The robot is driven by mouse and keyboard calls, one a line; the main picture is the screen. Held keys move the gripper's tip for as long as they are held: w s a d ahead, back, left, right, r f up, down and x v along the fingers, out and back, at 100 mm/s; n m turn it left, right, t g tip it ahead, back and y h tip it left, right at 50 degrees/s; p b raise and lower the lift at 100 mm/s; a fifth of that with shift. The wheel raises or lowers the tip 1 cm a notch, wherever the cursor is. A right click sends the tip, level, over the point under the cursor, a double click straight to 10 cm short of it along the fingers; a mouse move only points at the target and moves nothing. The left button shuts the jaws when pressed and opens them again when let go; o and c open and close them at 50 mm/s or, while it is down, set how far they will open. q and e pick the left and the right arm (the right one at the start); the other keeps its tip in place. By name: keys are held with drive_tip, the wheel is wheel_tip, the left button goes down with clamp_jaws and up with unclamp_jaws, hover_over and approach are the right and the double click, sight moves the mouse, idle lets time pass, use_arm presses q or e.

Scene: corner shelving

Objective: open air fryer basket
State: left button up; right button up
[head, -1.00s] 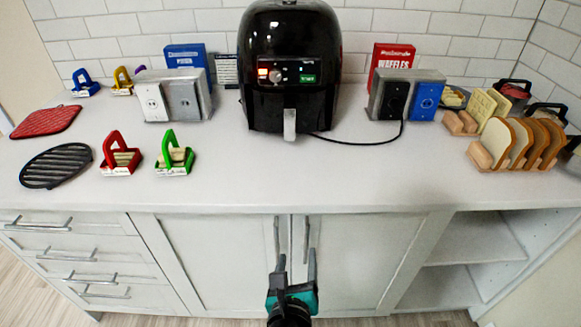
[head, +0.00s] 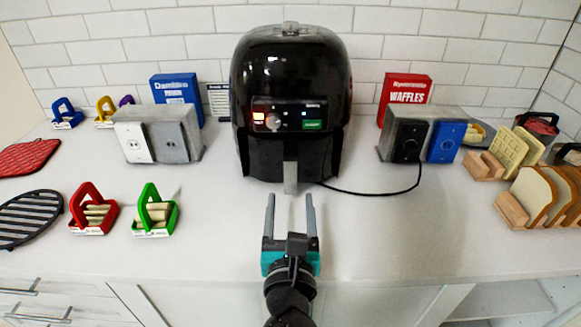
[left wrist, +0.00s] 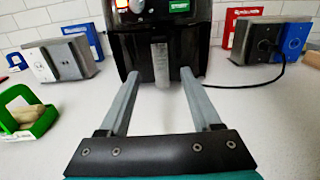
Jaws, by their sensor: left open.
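The black air fryer (head: 291,80) stands at the back of the counter, with a lit front panel. Its basket (head: 262,160) looks pushed in, and a grey handle (head: 290,178) sticks out at the lower front. In the left wrist view the handle (left wrist: 160,66) is straight ahead, between the lines of my fingers. My left gripper (head: 290,203) is open and empty above the counter, just in front of the handle. Its fingertips (left wrist: 159,75) point at the basket front, one to each side of the handle; I cannot tell whether they touch anything. My right gripper is not in view.
The white counter (head: 380,240) is clear around my gripper. Outlet boxes (head: 157,136) (head: 424,137) flank the fryer, and a black cord (head: 375,192) runs right. A green holder (head: 155,213) and red holder (head: 93,212) stand left; bread slices (head: 540,197) stand right.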

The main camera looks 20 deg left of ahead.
sight(290, 171)
use_arm(q)
drive_tip(key=b+x, duration=0.1)
drive_tip(key=x, duration=0.8)
drive_tip(key=shift+x, duration=0.75)
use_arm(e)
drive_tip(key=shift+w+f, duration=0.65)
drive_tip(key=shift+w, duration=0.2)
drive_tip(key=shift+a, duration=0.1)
use_arm(q)
drive_tip(key=c, duration=0.7)
clamp_jaws()
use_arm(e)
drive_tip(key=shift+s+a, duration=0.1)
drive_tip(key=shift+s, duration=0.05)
